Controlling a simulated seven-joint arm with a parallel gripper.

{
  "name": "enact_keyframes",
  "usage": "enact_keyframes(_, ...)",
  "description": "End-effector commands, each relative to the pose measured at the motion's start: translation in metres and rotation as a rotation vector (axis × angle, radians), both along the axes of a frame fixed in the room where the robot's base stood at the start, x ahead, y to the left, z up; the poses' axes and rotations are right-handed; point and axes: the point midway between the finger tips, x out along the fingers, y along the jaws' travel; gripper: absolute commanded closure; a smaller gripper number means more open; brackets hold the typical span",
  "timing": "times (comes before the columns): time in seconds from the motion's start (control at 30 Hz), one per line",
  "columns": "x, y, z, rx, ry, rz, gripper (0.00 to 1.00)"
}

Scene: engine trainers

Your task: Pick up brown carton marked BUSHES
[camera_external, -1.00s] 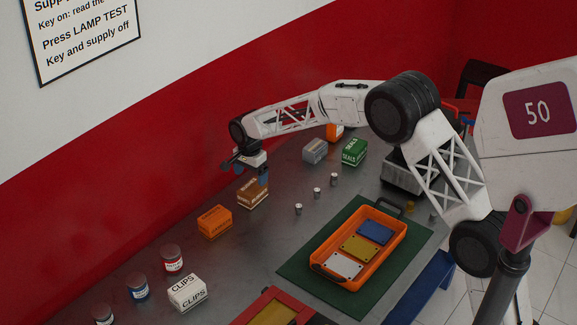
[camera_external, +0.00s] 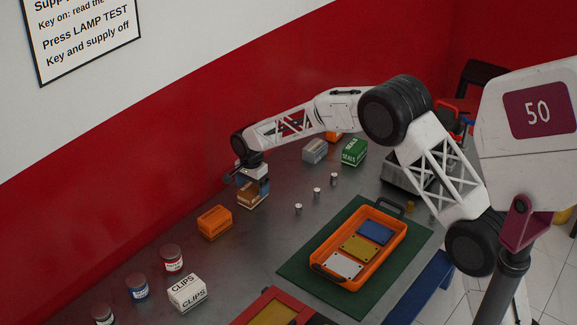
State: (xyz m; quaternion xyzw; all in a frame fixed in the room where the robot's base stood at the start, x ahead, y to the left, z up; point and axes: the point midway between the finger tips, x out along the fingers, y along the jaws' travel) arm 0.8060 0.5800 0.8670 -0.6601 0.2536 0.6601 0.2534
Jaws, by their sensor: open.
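The brown carton (camera_external: 250,198) stands on the grey bench near the red wall, its label partly hidden by my gripper. My gripper (camera_external: 254,187) points down at the carton from directly above. Its jaws are open, with a finger low at the carton's right side. I cannot tell whether the fingers touch it. The far finger is hidden.
An orange carton (camera_external: 214,222) stands close by to the left. A grey carton (camera_external: 315,151) and a green SEALS carton (camera_external: 354,152) stand further right. Several small metal cylinders (camera_external: 299,209) stand to the right. An orange tray (camera_external: 316,272) lies on a green mat (camera_external: 296,279).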

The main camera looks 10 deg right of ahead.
Motion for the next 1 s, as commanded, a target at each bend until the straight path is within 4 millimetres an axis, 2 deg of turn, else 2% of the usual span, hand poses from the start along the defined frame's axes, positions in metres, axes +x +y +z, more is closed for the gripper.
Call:
enact_keyframes(0.1,0.000,0.000,-0.015,-0.001,0.001,0.000,0.08)
enact_keyframes(0.27,0.000,0.000,-0.025,0.000,0.000,0.000,0.08)
enact_keyframes(0.83,0.000,0.000,-0.027,0.000,0.000,0.000,0.08)
enact_keyframes(0.87,0.000,0.000,-0.027,0.000,0.000,0.000,0.10)
enact_keyframes(1.0,0.000,0.000,-0.027,0.000,0.000,0.000,0.31)
